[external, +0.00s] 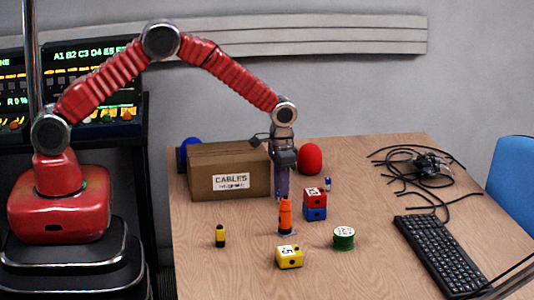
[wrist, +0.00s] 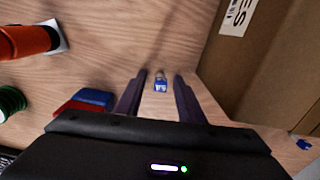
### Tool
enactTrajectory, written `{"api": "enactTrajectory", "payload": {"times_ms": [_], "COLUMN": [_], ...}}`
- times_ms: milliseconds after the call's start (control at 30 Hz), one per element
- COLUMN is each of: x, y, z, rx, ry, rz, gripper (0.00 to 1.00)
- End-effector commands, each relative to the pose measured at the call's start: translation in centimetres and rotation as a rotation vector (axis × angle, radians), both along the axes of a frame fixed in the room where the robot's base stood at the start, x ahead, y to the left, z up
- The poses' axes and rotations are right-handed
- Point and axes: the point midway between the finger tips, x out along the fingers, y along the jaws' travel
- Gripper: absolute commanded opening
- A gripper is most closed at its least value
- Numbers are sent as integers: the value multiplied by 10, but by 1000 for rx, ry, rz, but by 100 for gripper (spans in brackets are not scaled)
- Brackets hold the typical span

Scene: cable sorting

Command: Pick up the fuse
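A small blue and silver piece (wrist: 160,83), which looks like the fuse, is on the wooden table in the wrist view. It appears between the two fingers of my gripper (wrist: 158,90), with a gap on each side. The gripper is open and empty, pointing down. In the external view my gripper (external: 283,188) hangs in front of the cardboard box, behind the orange cylinder. I cannot make out the piece between the fingers there.
The cables box (external: 205,178) stands close beside the gripper. An orange cylinder (external: 285,213), red and blue cubes (external: 315,212), a green spool (external: 344,239), a yellow cube (external: 289,258) and a yellow-black piece (external: 220,237) are nearby. Another small blue piece (external: 327,184) lies right.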

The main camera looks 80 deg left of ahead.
Motion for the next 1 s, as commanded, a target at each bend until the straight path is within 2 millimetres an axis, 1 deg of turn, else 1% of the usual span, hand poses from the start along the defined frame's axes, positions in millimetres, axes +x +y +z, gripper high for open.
{"api": "enactTrajectory", "payload": {"times_ms": [300,800,1000], "x": [0,0,0], "y": [0,0,0], "z": [0,0,0], "rx": [0,0,0], "ry": [0,0,0], "rz": [0,0,0], "gripper": [35,0,0]}}
